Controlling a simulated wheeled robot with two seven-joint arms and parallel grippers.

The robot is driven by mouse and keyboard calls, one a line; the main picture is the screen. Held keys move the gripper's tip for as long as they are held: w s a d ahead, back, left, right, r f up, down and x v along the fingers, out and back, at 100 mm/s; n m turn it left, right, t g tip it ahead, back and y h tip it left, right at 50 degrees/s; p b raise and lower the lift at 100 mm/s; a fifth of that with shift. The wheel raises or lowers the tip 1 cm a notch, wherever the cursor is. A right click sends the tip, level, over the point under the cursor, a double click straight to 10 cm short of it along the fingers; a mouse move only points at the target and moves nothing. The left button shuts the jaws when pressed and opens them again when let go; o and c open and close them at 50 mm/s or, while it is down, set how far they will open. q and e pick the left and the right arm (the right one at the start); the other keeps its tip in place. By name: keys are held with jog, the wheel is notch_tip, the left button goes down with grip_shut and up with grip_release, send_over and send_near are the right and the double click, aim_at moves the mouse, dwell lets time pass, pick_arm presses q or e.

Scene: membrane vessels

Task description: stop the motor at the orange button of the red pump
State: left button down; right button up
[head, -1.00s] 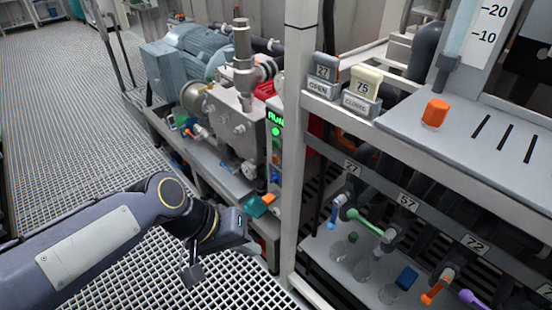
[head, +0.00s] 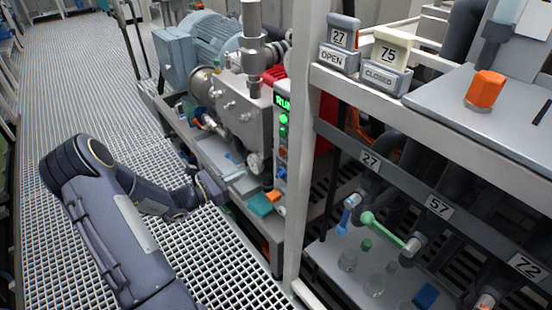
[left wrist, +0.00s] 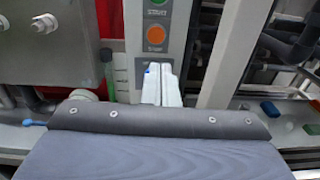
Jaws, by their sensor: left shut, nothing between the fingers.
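The control panel (head: 282,142) stands upright beside the grey pump machinery, with a green RUN display at its top. An orange button (head: 283,152) sits below its green lights. In the left wrist view the orange button (left wrist: 155,35) is on the grey panel, under a green button (left wrist: 157,3). Red housing (left wrist: 187,35) shows behind the panel. My left gripper (head: 214,188) is left of the panel and apart from it. In the left wrist view its pale fingers (left wrist: 159,68) are shut and empty, their tips just below the orange button in the picture. My right gripper is not in view.
A white post (head: 302,150) stands right of the panel. The rack behind it carries tags, valve handles and another orange knob (head: 487,90). A teal block (head: 261,204) lies on the low skid. The grating floor (head: 90,80) is clear at left.

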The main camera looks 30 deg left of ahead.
aim_at(281, 152)
pick_arm(q)
jog(key=shift+a+f+n+y, duration=0.2)
jog(key=shift+a+n+y, duration=0.1)
jog(key=shift+w, duration=0.1)
jog(key=x, duration=1.4)
jog(key=shift+r, duration=0.15)
